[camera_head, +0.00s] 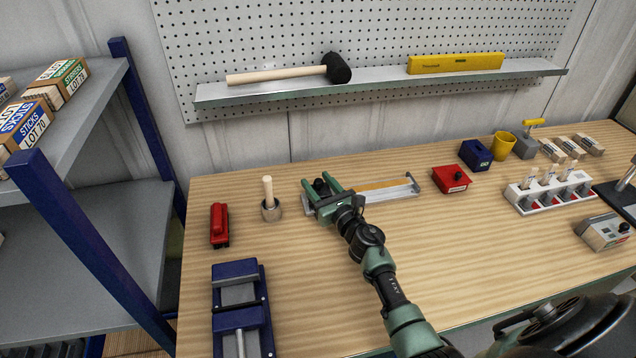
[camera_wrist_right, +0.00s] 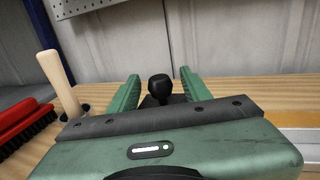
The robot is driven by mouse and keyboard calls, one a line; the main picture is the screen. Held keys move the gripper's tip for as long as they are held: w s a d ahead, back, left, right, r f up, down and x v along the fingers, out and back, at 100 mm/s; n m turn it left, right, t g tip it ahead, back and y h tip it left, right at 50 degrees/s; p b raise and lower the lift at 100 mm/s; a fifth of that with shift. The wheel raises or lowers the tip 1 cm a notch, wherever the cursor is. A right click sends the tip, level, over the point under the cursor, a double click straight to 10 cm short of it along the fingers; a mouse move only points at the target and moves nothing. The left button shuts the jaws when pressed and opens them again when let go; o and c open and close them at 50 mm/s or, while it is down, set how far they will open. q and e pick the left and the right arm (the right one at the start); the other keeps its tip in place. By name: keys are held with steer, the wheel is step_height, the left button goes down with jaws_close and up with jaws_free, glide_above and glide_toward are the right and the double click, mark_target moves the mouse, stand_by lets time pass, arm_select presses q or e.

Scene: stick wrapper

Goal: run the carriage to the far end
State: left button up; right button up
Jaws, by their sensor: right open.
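The carriage's black knob (camera_head: 320,185) stands at the left end of a flat metal rail (camera_head: 403,189) with an orange strip along it. My right gripper (camera_head: 317,181) is open at this end, its green fingers one on each side of the knob. In the right wrist view the knob (camera_wrist_right: 160,87) stands upright between the two fingers, with space showing on both sides. The carriage body under the knob is mostly hidden by my gripper. The rail's far right end is clear of my arm. My left gripper is not in view.
A wooden peg in a round holder (camera_head: 270,209) and a red brush (camera_head: 219,225) stand left of the rail. A blue vise (camera_head: 240,308) lies in front. A red box (camera_head: 451,180) sits just beyond the rail's right end. A white tube rack (camera_head: 549,193) is farther right.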

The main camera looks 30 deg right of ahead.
jaws_close()
stand_by(1.5)
